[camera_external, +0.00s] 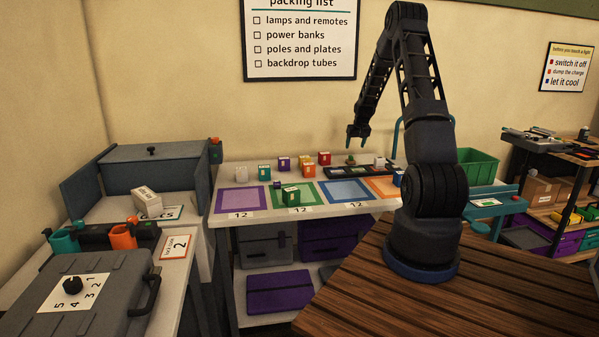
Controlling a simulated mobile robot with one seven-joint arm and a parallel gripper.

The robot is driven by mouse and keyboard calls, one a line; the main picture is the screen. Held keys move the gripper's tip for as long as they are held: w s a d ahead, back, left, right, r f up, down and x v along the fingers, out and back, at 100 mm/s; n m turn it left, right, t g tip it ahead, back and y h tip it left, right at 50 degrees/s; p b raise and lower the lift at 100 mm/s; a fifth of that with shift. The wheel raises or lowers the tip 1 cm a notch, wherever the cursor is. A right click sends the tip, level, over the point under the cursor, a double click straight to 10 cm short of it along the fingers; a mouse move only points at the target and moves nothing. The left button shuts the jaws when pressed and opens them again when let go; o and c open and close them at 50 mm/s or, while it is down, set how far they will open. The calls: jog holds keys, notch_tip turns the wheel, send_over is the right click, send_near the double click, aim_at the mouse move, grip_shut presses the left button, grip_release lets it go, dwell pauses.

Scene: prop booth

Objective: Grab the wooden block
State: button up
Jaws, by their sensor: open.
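No block shows clear wood grain at this size, so I cannot tell for certain which one is the wooden block. A cream block (146,199) sits on the left counter. My gripper (357,142) is open, pointing down and empty, in the air above the back of the table. It is to the right of the coloured blocks and touches nothing that I can see.
A dark tray (366,173) lies under my gripper. The blue-framed square (345,190) looks clear.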

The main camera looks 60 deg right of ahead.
aim_at(351, 156)
jog(key=shift+w+x, duration=0.1)
jog(key=shift+x, duration=2.25)
jog(key=shift+w+x, duration=0.15)
jog(key=shift+x, duration=2.2)
jog(key=shift+a+r, duration=0.1)
jog(key=c, duration=1.1)
